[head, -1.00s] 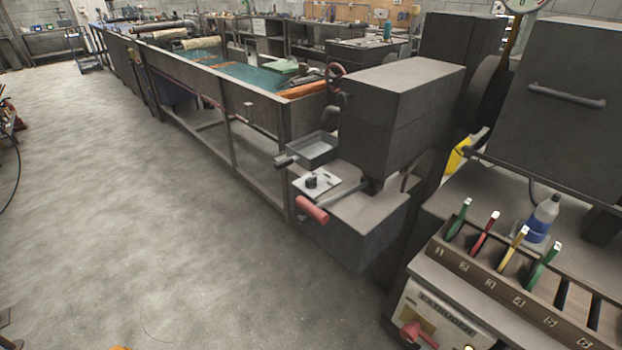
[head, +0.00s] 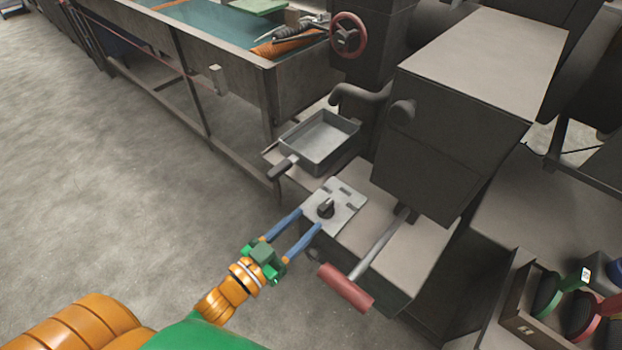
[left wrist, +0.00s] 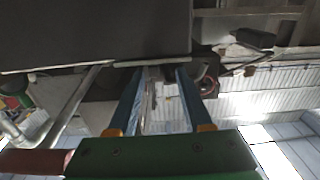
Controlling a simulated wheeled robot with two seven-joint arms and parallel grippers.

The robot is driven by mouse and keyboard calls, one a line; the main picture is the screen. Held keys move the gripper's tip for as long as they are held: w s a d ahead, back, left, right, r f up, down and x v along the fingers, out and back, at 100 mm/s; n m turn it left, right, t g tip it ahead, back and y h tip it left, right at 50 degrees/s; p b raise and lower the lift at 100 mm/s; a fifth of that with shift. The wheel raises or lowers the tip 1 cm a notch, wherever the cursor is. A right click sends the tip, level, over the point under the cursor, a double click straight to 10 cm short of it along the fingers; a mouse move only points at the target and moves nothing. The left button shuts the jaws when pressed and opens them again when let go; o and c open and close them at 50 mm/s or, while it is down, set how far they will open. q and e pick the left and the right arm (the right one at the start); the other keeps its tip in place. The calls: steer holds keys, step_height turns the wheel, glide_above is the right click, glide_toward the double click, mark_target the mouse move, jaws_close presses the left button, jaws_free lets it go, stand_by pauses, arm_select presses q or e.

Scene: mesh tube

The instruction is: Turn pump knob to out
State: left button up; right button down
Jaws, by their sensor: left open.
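The pump knob (head: 326,208) is a small dark knob on a light grey square plate (head: 349,205), on top of the grey machine box in the head view. My left gripper (head: 309,219) reaches in from the lower left with two blue fingers apart. Its fingertips are at the near edge of the plate, close to the knob, and nothing shows between them. In the left wrist view the open fingers (left wrist: 156,72) point toward the machine; the knob cannot be made out clearly there. The plate's markings are too small to read. My right gripper is not in view.
A red-handled lever (head: 346,288) sticks out just right of my left gripper. A grey metal tray (head: 320,140) sits behind the plate. A tall dark machine housing (head: 440,140) stands to the right, with a red handwheel (head: 348,35) at the back. The floor on the left is clear.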

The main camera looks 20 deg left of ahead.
mark_target(320, 212)
arm_select(q)
steer(key=shift+w+d+r, duration=0.55)
steer(key=shift+w+d, duration=0.05)
steer(key=shift+d, duration=0.15)
steer(key=x, duration=0.5)
steer(key=shift+f+p, duration=0.2)
steer(key=shift+p, duration=0.1)
jaws_close()
